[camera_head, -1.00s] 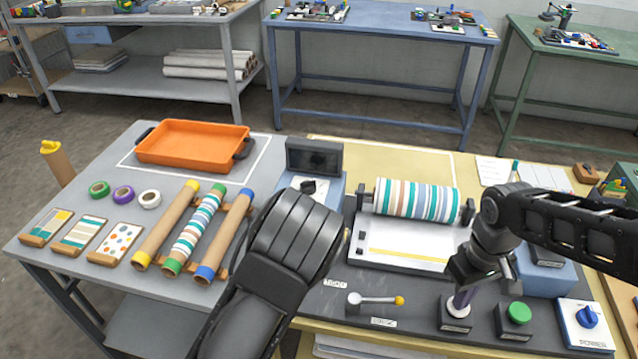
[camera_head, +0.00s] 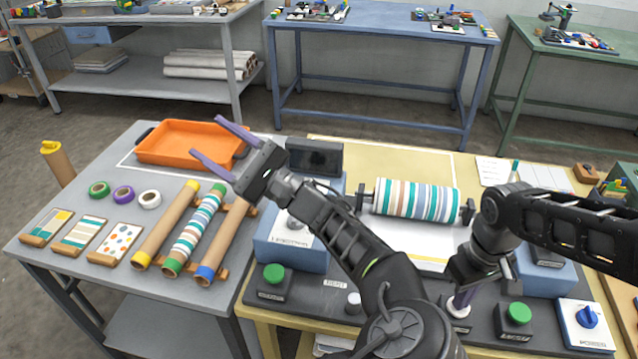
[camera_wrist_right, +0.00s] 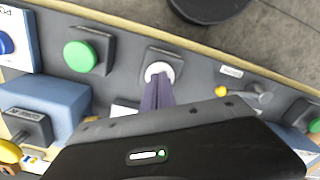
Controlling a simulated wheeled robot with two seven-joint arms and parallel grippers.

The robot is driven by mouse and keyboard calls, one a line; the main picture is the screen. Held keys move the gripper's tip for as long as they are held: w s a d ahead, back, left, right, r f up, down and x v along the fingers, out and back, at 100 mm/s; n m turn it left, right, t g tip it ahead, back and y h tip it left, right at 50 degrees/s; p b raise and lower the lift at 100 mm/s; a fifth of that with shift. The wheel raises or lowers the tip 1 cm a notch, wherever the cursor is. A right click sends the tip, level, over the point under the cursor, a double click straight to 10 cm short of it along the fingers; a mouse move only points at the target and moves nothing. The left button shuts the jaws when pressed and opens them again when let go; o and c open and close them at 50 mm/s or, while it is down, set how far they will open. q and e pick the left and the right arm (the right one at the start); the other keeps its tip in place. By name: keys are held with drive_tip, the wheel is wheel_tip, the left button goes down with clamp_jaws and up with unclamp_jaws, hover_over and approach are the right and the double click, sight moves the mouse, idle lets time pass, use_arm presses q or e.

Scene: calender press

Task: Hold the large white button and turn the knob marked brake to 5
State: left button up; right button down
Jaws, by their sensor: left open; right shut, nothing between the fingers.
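The white button (camera_head: 458,312) sits on a dark square base on the front panel. My right gripper (camera_head: 463,299) is shut and empty, pointing down with its fingertips at the button. In the right wrist view the purple fingers cover part of the button (camera_wrist_right: 161,67) and seem to touch it; whether it is pressed in I cannot tell. My left gripper (camera_head: 205,135) is open and empty, raised to the upper left, overlapping the orange tray in the picture. A blue box (camera_head: 285,252) with a pale dial face stands behind my left arm, its knob mostly hidden. I cannot read which knob is marked brake.
A green button (camera_head: 274,273) stands at the panel's left, another green button (camera_head: 519,313) right of the white one. A blue power knob (camera_head: 587,316) is at far right. The striped roller (camera_head: 416,200) lies behind. My left arm hides part of the lever and panel.

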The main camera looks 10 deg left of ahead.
use_arm(q)
drive_tip(key=w+d+f+n+t+h, duration=0.1)
drive_tip(key=d+f+n+h, duration=0.2)
drive_tip(key=d+f+n, duration=0.1)
drive_tip(key=w+d+f+n+t+h, duration=0.1)
drive_tip(key=d+f+n+t+h, duration=0.1)
drive_tip(key=n, duration=0.4)
drive_tip(key=w+d+f+n+t+h, duration=0.1)
drive_tip(key=w+d+f+n+h, duration=0.1)
drive_tip(key=d+f+n+h, duration=0.2)
drive_tip(key=shift+d+f+n+h, duration=0.3)
drive_tip(key=shift+d+f+n, duration=0.55)
drive_tip(key=shift+d, duration=0.25)
drive_tip(key=d+f+n+h, duration=0.1)
drive_tip(key=d+n, duration=0.1)
drive_tip(key=d, duration=0.1)
drive_tip(key=w+d+f+n+t+h, duration=0.1)
drive_tip(key=d+n+h, duration=0.1)
drive_tip(key=d, duration=0.1)
drive_tip(key=d+n+h, duration=0.1)
drive_tip(key=d+n, duration=0.1)
drive_tip(key=d, duration=0.1)
drive_tip(key=shift+w+f+n+t, duration=0.15)
drive_tip(key=shift+f+n+t, duration=0.2)
drive_tip(key=shift+f+t, duration=0.05)
drive_tip(key=x, duration=1.2)
drive_tip(key=shift+w+d, duration=0.1)
drive_tip(key=shift+d, duration=0.05)
clamp_jaws()
